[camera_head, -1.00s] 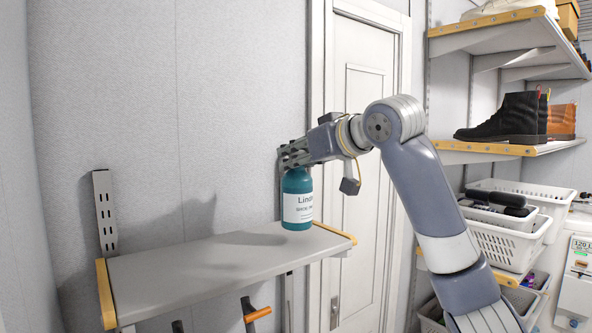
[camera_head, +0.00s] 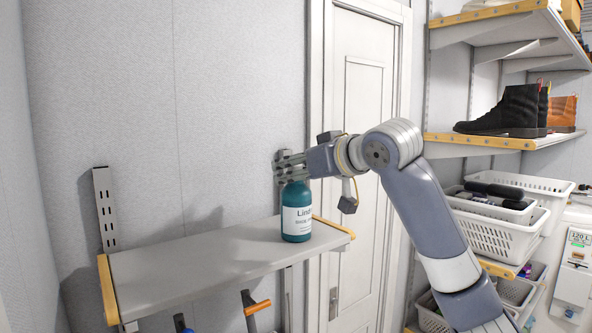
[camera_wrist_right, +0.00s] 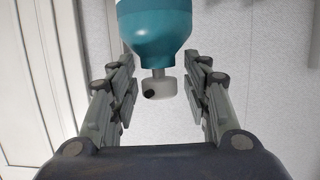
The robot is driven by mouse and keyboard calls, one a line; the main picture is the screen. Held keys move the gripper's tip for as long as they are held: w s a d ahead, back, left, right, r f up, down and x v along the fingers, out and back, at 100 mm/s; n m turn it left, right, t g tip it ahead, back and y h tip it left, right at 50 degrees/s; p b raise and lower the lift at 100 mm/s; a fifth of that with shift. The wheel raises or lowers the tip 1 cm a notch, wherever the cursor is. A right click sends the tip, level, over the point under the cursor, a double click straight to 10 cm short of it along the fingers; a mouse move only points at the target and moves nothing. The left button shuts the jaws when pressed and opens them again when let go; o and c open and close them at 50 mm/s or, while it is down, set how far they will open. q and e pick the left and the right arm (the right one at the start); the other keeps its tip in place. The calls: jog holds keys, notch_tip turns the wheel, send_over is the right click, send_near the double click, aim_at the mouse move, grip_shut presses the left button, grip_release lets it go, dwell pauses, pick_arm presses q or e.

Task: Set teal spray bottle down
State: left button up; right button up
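The teal spray bottle (camera_head: 297,213) with a white label stands upright on the grey wall shelf (camera_head: 190,262), near its right end; its base appears to rest on the surface. My right gripper (camera_head: 290,168) is at the bottle's top, reaching in from the right. In the right wrist view, the bottle (camera_wrist_right: 155,35) has its grey-white nozzle (camera_wrist_right: 158,88) between the two fingers of my right gripper (camera_wrist_right: 163,95). The fingers are spread, with a visible gap on each side, so the gripper is open around the top. My left gripper is not in view.
A grey wall lies behind the shelf, and a white door (camera_head: 368,100) is to its right. The shelf's left and middle are clear. An orange-handled tool (camera_head: 257,307) hangs below. On the right are racks with a black boot (camera_head: 508,112) and white baskets (camera_head: 490,225).

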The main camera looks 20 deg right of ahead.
jog(key=shift+s+d+b, duration=0.2)
jog(key=shift+s+b, duration=0.35)
jog(key=b+v, duration=0.5)
jog(key=v, duration=0.6)
jog(key=shift+w, duration=0.1)
